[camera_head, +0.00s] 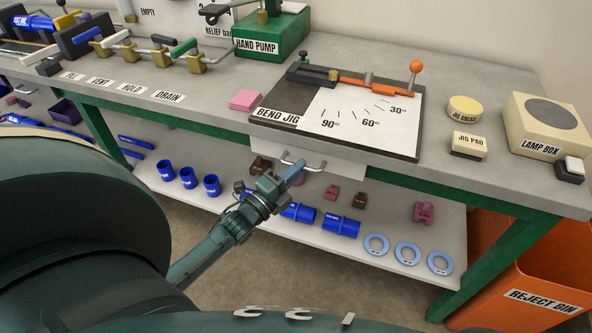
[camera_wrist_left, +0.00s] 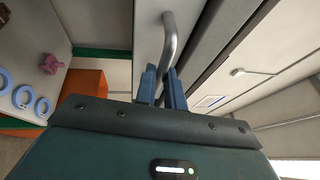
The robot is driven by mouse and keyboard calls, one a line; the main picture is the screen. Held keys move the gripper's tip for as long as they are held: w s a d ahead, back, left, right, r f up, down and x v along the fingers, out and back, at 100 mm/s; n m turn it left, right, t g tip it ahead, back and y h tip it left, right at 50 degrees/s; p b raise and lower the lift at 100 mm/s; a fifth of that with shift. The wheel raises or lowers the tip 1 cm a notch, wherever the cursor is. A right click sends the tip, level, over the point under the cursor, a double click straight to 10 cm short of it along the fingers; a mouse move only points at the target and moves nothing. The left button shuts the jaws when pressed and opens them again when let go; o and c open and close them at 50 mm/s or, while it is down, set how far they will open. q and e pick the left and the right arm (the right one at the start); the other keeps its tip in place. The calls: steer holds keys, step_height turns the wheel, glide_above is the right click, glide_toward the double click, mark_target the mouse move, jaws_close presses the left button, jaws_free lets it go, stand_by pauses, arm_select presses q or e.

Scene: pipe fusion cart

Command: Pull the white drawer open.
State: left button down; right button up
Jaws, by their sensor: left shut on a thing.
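The white drawer (camera_head: 343,168) is under the front edge of the bench, below the bend jig. Its pale front also shows in the left wrist view (camera_wrist_left: 147,35). A curved metal handle (camera_head: 312,167) stands out from the front; it also shows in the left wrist view (camera_wrist_left: 170,38). My left gripper (camera_head: 288,178) reaches up to the handle from below. Its two blue fingers (camera_wrist_left: 163,88) are shut on the handle near one end, which they partly hide. The drawer front sits close under the bench edge, and no inside of it shows. My right gripper is in neither view.
A lower shelf (camera_head: 310,253) holds blue sleeves, rings and small blocks close to my left arm. The bench top (camera_head: 345,53) carries the bend jig (camera_head: 365,125), a green hand pump (camera_head: 275,40) and a lamp box (camera_head: 545,125). An orange reject bin (camera_head: 530,290) stands at the right.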

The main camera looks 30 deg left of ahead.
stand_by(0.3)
